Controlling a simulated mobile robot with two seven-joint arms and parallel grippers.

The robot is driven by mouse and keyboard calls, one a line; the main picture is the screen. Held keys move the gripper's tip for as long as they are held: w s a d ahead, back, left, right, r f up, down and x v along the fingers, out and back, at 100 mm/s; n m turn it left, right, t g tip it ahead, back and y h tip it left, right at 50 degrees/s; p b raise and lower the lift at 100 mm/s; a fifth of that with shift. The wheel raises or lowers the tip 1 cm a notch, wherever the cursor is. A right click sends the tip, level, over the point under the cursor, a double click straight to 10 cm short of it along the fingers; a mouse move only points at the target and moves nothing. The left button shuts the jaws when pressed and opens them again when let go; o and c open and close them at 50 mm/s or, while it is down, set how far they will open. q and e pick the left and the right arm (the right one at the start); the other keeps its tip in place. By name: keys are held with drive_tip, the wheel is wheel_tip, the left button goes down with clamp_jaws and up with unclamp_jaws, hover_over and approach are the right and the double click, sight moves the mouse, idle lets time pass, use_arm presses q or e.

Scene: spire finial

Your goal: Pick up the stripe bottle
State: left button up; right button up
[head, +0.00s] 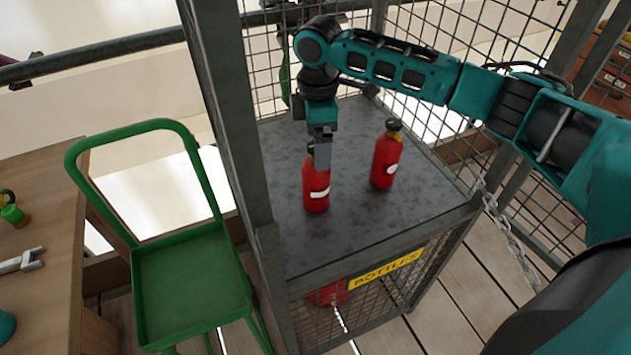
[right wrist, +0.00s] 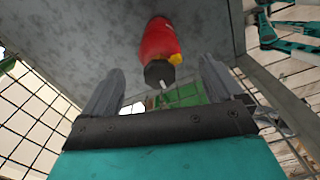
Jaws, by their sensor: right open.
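Two red bottles with dark caps stand upright on the grey cage top. The left bottle (head: 316,191) has a white band low on its body, and the right bottle (head: 386,162) shows a smaller white patch. I cannot tell for sure which is the stripe bottle. My right gripper (head: 322,153) points down at the left bottle and hides part of its neck and cap. In the right wrist view a red bottle (right wrist: 159,42) with a black cap and a yellow part lies in line with the gap between the open, empty fingers (right wrist: 161,78). My left gripper is out of view.
The grey cage top (head: 305,252) has wire mesh and posts around it, with a near-left post (head: 228,110). A yellow BOTTLES sign (head: 386,268) is on the front. A chain (head: 505,225) hangs at right. A green cart (head: 190,280) and wooden bench (head: 45,230) stand left.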

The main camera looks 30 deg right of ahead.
sight(316, 183)
wheel_tip(316, 183, down, 6)
drive_tip(key=shift+a, duration=0.15)
idle(0.3)
drive_tip(key=shift+w+f, duration=0.1)
clamp_jaws()
idle(0.7)
